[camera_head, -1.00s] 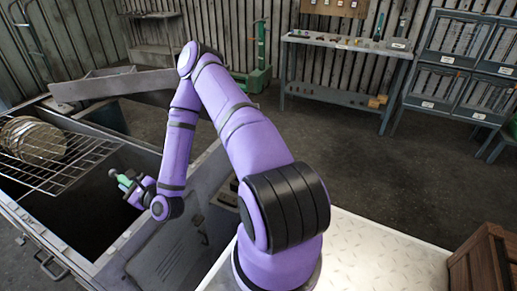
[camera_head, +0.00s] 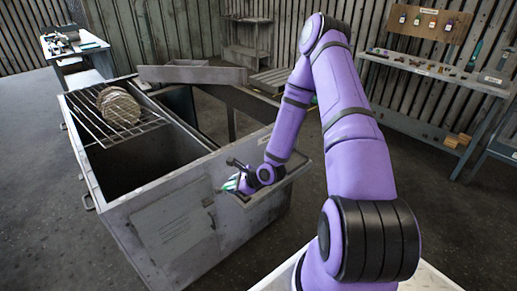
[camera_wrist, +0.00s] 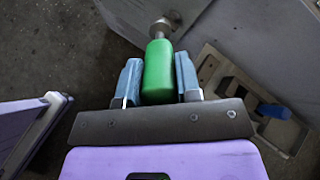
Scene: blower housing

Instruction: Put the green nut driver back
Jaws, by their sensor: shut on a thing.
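The green nut driver (camera_wrist: 158,72) is held by its handle between the two blue fingers of my gripper (camera_wrist: 158,82) in the wrist view. Its metal shaft and socket end point away from the gripper. In the head view my gripper (camera_head: 238,180) is at the near right end of the grey housing, beside its side ledge (camera_head: 275,190), with a little green showing. I cannot tell there whether the tool touches anything. In the wrist view a pale slotted holder (camera_wrist: 240,88) with a blue-handled item (camera_wrist: 274,111) is to the right, apart from the nut driver.
The open grey housing (camera_head: 165,235) has a wire rack (camera_head: 85,118) with a round ribbed part (camera_head: 118,106) on top. A workbench (camera_head: 440,72) with a tool board (camera_head: 428,21) stands at the back right. Another table (camera_head: 75,48) is far left. Open floor lies between.

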